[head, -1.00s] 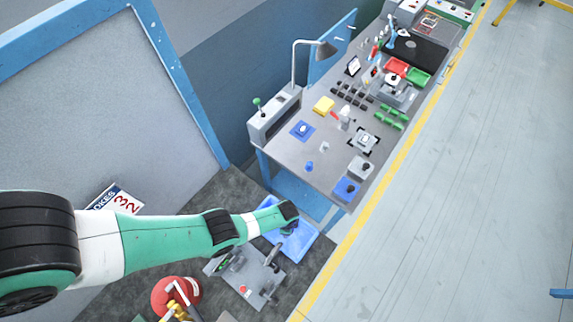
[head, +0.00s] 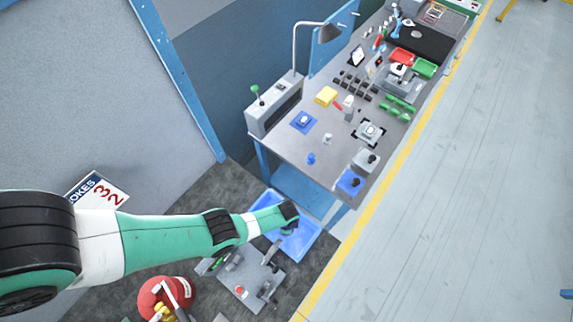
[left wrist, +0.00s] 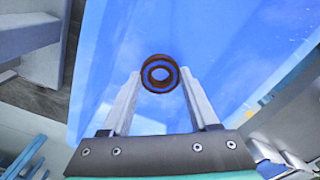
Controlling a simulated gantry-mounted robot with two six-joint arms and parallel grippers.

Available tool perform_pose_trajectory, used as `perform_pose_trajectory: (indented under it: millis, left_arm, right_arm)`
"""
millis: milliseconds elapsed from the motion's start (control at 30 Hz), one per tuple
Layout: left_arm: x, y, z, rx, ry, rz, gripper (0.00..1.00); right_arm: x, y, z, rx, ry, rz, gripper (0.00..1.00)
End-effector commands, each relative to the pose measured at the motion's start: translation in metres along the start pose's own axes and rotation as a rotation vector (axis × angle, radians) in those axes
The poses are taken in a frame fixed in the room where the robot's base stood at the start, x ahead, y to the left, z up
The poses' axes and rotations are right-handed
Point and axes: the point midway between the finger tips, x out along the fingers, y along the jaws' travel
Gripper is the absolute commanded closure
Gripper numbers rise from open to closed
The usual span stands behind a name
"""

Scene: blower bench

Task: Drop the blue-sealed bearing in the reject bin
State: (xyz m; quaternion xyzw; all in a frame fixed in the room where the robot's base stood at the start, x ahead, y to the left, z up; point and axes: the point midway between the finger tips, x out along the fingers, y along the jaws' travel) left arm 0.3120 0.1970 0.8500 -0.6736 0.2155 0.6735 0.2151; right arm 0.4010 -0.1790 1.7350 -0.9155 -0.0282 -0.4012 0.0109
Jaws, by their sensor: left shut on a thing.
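My left gripper (head: 290,226) is above the blue bin (head: 306,238) at the near end of the bench. In the left wrist view, the two fingers of the left gripper (left wrist: 159,80) are shut on the bearing (left wrist: 159,62), a small dark brown ring with blue inside it. I cannot tell whether that blue is its seal or the bin seen through it. The bin (left wrist: 215,45) fills most of the view behind the bearing. In the head view the bearing is hidden or too small to make out. My right gripper is not in view.
A grey machine (head: 245,285) and a red extinguisher-like object (head: 160,296) stand near my left arm. The pale floor (head: 470,190) right of the yellow line is mostly clear.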

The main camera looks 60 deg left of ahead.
Motion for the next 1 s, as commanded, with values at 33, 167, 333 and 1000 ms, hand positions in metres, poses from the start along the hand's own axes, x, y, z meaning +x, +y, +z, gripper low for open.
perform_pose_trajectory:
  millis: [33, 167, 333, 1000]
  left_arm:
    - [0.000, 0.000, 0.000, 0.000, 0.000, 0.000, 0.36]
    - [0.000, 0.000, 0.000, 0.000, 0.000, 0.000, 0.12]
    - [0.000, 0.000, 0.000, 0.000, 0.000, 0.000, 0.04]
    - [-0.083, 0.000, 0.000, 0.000, 0.000, 0.000, 0.04]
  right_arm:
    - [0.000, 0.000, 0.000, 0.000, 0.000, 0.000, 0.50]
    - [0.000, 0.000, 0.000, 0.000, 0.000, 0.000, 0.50]
    - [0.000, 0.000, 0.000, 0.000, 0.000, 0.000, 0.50]
    - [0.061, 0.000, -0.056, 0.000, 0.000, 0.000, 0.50]
